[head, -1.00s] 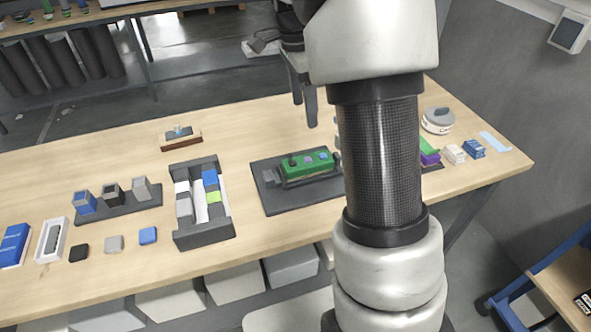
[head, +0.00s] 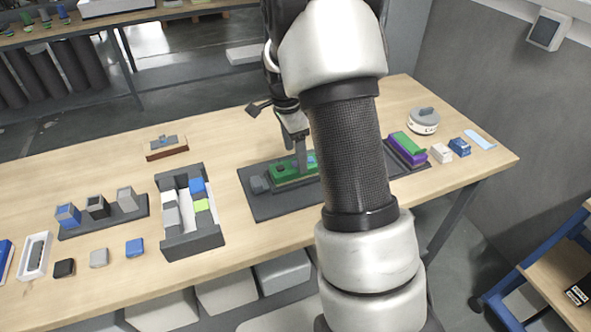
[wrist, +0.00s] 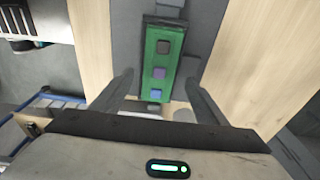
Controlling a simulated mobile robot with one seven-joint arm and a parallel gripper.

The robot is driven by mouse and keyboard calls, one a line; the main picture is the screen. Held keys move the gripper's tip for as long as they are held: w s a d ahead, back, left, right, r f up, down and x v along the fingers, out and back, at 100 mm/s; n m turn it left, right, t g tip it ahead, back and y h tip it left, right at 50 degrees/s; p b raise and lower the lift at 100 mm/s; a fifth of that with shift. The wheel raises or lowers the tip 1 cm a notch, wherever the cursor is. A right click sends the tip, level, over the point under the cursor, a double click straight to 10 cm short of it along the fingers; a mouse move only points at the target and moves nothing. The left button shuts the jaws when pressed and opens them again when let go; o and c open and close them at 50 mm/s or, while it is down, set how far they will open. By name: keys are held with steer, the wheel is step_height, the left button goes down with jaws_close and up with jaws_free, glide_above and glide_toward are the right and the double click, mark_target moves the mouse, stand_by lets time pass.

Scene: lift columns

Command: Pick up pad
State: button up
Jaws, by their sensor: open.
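A green board (wrist: 150,62) lies in a dark fixture (wrist: 195,15) on the table. Three small square pads sit in a row on it: a dark one (wrist: 163,47), a purple one (wrist: 158,73) and a blue one (wrist: 156,94). I cannot tell which is the task's pad. My gripper (wrist: 158,84) is open and empty, its fingers on either side of the board near the purple and blue pads. In the head view my gripper (head: 301,160) is low over the green board (head: 283,171), and my arm hides the board's right part.
Left of the fixture stands a dark tray (head: 190,244) with coloured blocks. Farther left is a block rack (head: 128,213). To the right are a green and purple stack (head: 407,149) and a round grey-white device (head: 423,121).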

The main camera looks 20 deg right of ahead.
mark_target(295, 163)
step_height(295, 163, down, 4)
steer(key=shift+r, duration=0.2)
steer(key=shift+s, duration=0.1)
steer(key=c, duration=1.4)
steer(key=shift+r, duration=0.15)
steer(key=shift+c, duration=0.8)
